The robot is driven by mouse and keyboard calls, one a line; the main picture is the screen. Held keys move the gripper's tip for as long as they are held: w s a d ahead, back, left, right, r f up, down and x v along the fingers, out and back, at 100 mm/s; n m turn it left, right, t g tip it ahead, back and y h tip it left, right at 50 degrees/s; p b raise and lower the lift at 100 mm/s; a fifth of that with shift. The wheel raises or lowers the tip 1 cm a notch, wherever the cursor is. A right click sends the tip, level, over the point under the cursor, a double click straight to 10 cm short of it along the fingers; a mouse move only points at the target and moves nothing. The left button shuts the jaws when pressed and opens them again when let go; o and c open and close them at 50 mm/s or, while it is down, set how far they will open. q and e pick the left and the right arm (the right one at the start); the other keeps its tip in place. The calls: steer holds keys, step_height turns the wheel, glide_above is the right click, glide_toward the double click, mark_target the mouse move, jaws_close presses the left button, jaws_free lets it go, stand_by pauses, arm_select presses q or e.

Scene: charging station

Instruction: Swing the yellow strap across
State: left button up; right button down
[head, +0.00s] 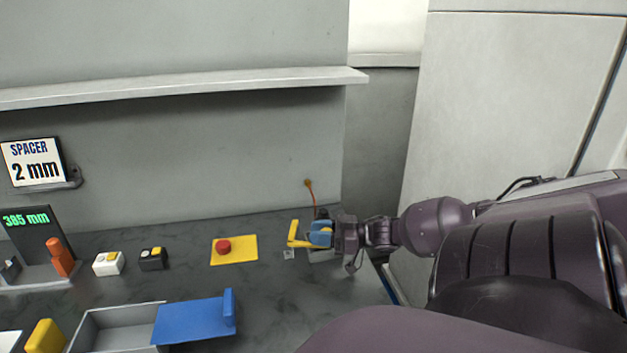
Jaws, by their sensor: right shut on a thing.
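The yellow strap (292,239) is a bent yellow piece at the right end of the dark worktop, with one short end standing up. My right gripper (326,236) reaches in from the right and is shut on it; the exact grip is small and partly hidden. A small blue part (319,238) sits between the strap and the gripper's wrist. A grey base (322,256) shows under it. My left gripper is out of view.
An orange cable (311,194) runs down from the wall behind the gripper. A red button on a yellow plate (245,250) lies to the left. A blue lid (195,320) partly covers a grey tray (92,336). A shelf (190,88) spans the wall above.

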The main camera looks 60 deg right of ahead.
steer(key=shift+s+d, duration=0.1)
steer(key=shift+d, duration=0.15)
stand_by(0.3)
steer(key=c, duration=0.8)
jaws_free()
steer(key=v, duration=0.7)
steer(key=shift+s+d+p, duration=0.15)
steer(key=shift+s+p, duration=0.05)
steer(key=shift+p, duration=0.15)
